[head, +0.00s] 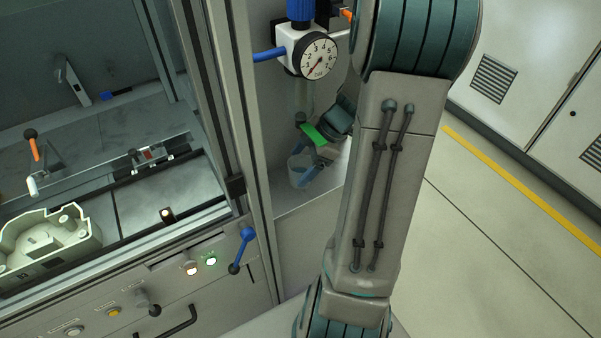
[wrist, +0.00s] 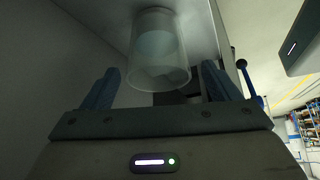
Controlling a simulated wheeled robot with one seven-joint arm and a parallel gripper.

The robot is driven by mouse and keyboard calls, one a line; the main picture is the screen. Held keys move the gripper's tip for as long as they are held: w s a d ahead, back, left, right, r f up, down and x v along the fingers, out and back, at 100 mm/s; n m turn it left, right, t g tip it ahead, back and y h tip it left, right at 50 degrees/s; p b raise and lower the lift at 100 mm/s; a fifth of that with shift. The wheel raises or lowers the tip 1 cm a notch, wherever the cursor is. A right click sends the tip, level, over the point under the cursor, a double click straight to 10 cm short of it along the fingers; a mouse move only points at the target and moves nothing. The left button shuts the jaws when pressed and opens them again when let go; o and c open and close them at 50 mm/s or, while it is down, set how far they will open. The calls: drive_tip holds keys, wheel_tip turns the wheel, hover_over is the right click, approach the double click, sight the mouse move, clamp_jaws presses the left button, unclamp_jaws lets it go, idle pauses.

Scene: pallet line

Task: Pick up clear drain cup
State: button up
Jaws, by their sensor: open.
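The clear drain cup (head: 295,172) stands on the grey ledge below the pressure gauge in the head view. In the wrist view the see-through cup (wrist: 158,50) shows large between my two blue fingers, with a pale bluish band inside it. My gripper (head: 310,172) is at the cup in the head view, partly hidden behind my arm. In the wrist view my gripper (wrist: 160,72) is open, one finger on each side of the cup, with visible gaps to both. I cannot tell how deep the cup lies between the fingers.
The pressure gauge (head: 318,55) and its regulator hang above the cup, with a clear bowl (head: 303,98) underneath. A cabinet frame post (head: 238,130) stands close on the left. A blue-knobbed lever (head: 242,248) sticks out from the panel. The floor (head: 480,240) at right is clear.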

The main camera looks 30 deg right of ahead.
drive_tip(key=shift+x, duration=1.45)
drive_tip(key=c, duration=1.1)
drive_tip(key=shift+r, duration=0.15)
